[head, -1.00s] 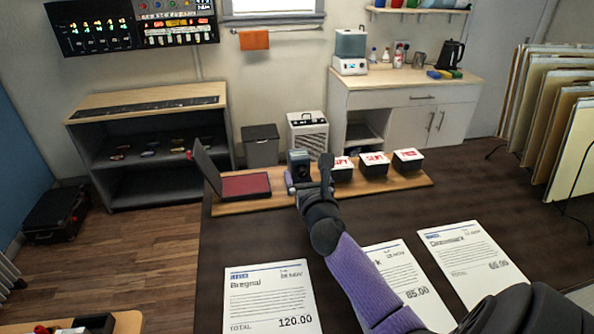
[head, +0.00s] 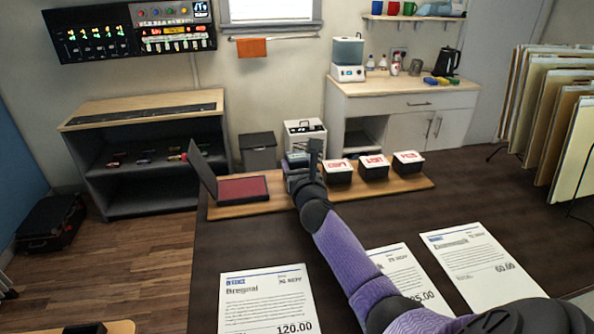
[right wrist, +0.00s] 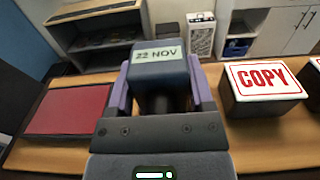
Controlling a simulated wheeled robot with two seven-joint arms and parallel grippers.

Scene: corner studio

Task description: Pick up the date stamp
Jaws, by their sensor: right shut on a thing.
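The date stamp (head: 297,158) is a dark block with a "22 NOV" label on top. It is at the wooden board, between the red ink pad (head: 243,188) and the row of black stamps. My right gripper (head: 303,172) is shut on it. In the right wrist view the date stamp (right wrist: 158,56) sits upright between the purple fingers of the right gripper (right wrist: 161,92). Its lower part is hidden, so I cannot tell whether it touches the board. My left gripper is not in view.
Several black stamps with white and red tops stand to the right, the nearest marked COPY (right wrist: 264,82). The ink pad's raised lid (head: 203,175) is on the left. Printed papers (head: 268,300) lie on the dark desk (head: 225,240) in front.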

